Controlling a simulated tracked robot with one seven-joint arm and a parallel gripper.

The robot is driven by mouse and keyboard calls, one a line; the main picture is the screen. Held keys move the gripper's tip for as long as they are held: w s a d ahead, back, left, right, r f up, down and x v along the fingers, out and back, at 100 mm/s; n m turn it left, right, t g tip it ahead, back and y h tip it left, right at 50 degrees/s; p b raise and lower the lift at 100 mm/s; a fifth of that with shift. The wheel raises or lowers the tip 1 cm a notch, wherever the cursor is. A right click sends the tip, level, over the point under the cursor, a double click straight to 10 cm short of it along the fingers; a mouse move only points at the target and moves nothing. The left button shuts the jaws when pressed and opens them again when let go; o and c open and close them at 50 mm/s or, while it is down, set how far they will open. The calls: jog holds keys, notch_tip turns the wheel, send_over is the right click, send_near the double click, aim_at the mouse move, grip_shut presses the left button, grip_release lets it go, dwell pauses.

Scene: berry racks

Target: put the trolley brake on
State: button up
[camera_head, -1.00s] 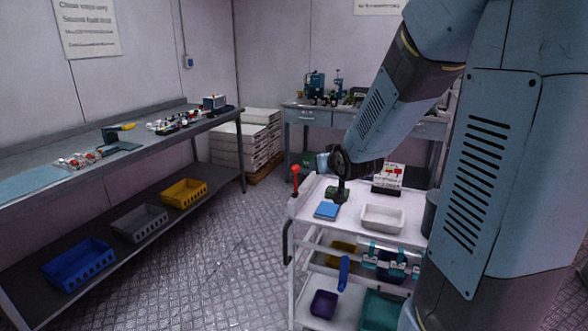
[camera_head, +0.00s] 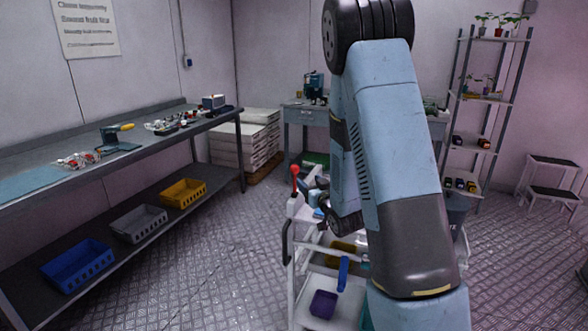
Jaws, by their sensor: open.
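The white trolley (camera_head: 297,262) stands in front of me, its right side and most of its top hidden behind my arm. An upright lever with a red knob (camera_head: 295,170), which looks like the brake lever, stands at the trolley's left corner. My gripper (camera_head: 311,184) is open just right of the lever, low over the trolley top. The fingers are small and partly hidden by my wrist, and I cannot tell whether they touch the lever. A dark handle (camera_head: 286,242) curves from the trolley's left side.
A purple bin (camera_head: 323,304) and a blue-handled item (camera_head: 343,273) are on the trolley's lower levels. A long workbench (camera_head: 150,145) runs along the left wall. A plant shelf (camera_head: 483,95) and step stool (camera_head: 550,178) stand right. The floor between bench and trolley is clear.

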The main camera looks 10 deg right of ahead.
aim_at(296, 169)
jog(key=w, duration=0.4)
jog(key=w+a, duration=0.1)
jog(key=w, duration=0.3)
jog(key=w+a, duration=0.1)
jog(key=w, duration=0.4)
grip_shut()
jog(key=shift+a+r, duration=0.1)
